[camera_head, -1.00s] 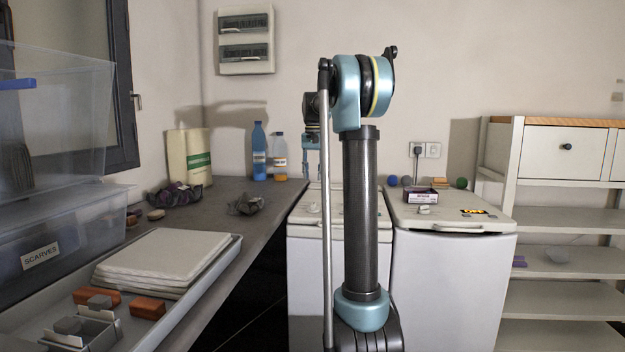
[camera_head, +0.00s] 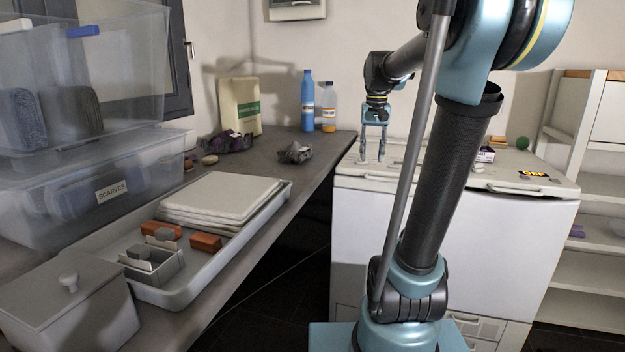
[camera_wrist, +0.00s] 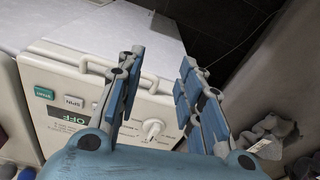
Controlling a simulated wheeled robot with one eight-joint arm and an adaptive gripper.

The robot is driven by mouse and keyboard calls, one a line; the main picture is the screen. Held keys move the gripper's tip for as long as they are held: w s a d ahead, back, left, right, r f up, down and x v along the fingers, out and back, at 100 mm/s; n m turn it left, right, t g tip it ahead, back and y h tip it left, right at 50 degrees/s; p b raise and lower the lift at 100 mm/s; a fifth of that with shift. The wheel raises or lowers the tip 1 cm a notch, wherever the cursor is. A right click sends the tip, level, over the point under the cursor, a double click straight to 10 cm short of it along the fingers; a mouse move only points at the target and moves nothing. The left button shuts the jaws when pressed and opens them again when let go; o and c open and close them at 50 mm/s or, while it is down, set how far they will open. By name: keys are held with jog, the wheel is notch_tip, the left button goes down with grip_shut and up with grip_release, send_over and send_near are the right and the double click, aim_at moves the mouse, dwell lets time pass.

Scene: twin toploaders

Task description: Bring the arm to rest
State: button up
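My gripper (camera_head: 373,150) hangs fingers down over the near left toploader (camera_head: 365,180) in the head view. Its two fingers are apart with nothing between them. In the wrist view my gripper (camera_wrist: 161,60) is also open and empty, above a white control panel (camera_wrist: 90,85) with a green button, a round knob (camera_wrist: 152,128) and a display reading OFF. A closed lid with a handle shows beside the panel. My arm is raised and bent, its dark lower link leaning right. It hides much of the toploaders, including where they meet.
A counter (camera_head: 290,188) on the left holds a tray (camera_head: 262,222), clear bins (camera_head: 100,150), a lidded grey box (camera_head: 70,300), bottles (camera_head: 308,100) and a crumpled grey cloth (camera_head: 294,153). Shelves (camera_head: 590,240) stand right. Dark floor is open between counter and toploader.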

jog(key=s+f+n+t, duration=0.1)
jog(key=s+f+n, duration=0.1)
jog(key=s+f, duration=2)
jog(key=s, duration=0.2)
jog(key=shift+s+f, duration=0.3)
jog(key=shift+w+f, duration=0.2)
jog(key=shift+w, duration=0.25)
